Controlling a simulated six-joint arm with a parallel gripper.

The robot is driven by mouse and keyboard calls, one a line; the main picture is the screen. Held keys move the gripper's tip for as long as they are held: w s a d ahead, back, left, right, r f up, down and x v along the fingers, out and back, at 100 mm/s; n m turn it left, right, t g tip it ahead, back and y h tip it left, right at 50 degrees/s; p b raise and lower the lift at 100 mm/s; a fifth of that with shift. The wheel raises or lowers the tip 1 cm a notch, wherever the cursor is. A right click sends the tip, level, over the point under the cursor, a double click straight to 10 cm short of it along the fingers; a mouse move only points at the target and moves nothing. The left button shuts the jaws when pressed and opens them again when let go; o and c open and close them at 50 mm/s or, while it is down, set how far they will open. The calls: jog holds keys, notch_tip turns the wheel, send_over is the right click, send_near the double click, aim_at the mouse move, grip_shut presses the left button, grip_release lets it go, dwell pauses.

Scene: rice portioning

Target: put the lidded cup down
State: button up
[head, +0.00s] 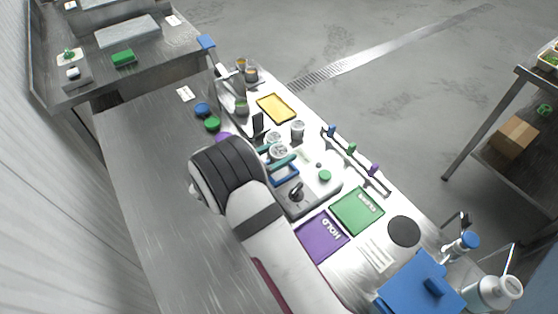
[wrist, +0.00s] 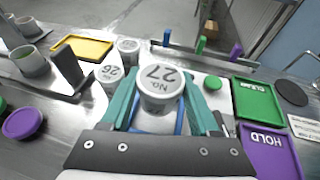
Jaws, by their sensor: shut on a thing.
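The lidded cup, clear with a pale lid marked "No 27" (wrist: 160,78), is between the teal fingers of my gripper (wrist: 160,92). In the head view my gripper (head: 278,157) is shut on the cup (head: 279,152), which looks upright. A blue square frame (head: 287,174) shows close below and beside the fingers. I cannot tell whether the cup's base touches anything, because the fingers and lid hide it. A second lidded cup marked "26" (wrist: 109,74) stands just left of the fingers in the wrist view.
Another lidded cup (head: 297,130) stands behind. A grey device with a black knob (head: 296,192) is close by. The green tray (head: 358,210) and purple "HOLD" tray (head: 321,236) look empty, as does the yellow tray (head: 276,108). A rail with coloured sliders (head: 352,150) edges the counter.

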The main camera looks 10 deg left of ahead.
jog(key=s+d+r, duration=0.2)
jog(key=d+r, duration=0.5)
jog(key=d, duration=0.5)
jog(key=s+d+f+m+g+h, duration=0.15)
jog(key=s+d, duration=0.35)
jog(key=d, duration=0.6)
jog(key=s+d+f+m+g+h, duration=0.1)
jog(key=s+d+m+g+h, duration=0.3)
jog(key=d, duration=0.6)
jog(key=n+t+y, duration=0.1)
jog(key=t+y, duration=0.1)
send_over(364, 204)
notch_tip(364, 204, down, 7)
jog(key=shift+s+d, duration=0.1)
notch_tip(364, 204, down, 3)
jog(key=shift+f, duration=0.45)
jog(key=shift+f, duration=0.15)
jog(key=o, duration=1.4)
